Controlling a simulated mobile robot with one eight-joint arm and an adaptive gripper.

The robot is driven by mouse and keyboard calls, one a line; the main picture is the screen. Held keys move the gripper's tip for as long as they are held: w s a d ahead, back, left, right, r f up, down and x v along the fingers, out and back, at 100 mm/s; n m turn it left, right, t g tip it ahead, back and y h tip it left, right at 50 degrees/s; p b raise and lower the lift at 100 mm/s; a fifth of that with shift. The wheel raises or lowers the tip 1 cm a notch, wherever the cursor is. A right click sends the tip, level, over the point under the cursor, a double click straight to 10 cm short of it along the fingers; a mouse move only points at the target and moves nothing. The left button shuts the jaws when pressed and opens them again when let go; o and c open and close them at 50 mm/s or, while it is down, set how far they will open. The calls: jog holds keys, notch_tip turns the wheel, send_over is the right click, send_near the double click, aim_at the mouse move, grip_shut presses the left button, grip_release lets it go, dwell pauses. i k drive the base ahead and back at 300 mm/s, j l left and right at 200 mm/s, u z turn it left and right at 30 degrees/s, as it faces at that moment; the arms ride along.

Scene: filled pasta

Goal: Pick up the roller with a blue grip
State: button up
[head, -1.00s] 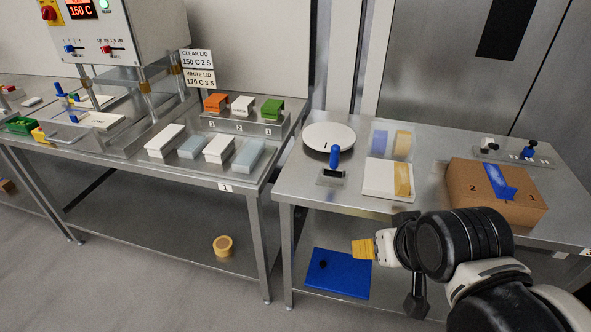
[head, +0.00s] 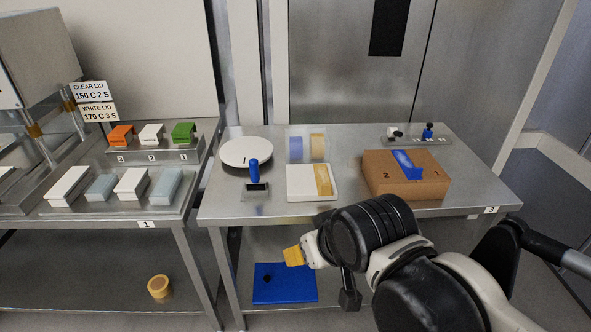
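A blue upright grip above a dark part, which looks like the roller (head: 254,172), stands on a small metal plate at the left front of the right-hand table (head: 360,216). It is just in front of a round white disc. My gripper (head: 305,251) is at the end of my dark arm, low in front of the table's front edge. It is to the right of the roller, nearer to me and apart from it. A yellow piece (head: 293,256) shows at its tip; I cannot tell if it is held or part of it. The fingers are not clear.
The white disc (head: 246,152), a white tray (head: 305,194) with a yellow piece and a brown box (head: 406,180) stand on the table. A rail (head: 400,140) with small knobbed items is behind. A blue mat (head: 285,296) lies on the lower shelf.

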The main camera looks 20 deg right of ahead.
aim_at(256, 183)
jog(key=i+l+z, duration=0.25)
jog(key=i, duration=0.25)
jog(key=i+l+z, duration=0.25)
jog(key=i, duration=0.3)
jog(key=k+j, duration=0.05)
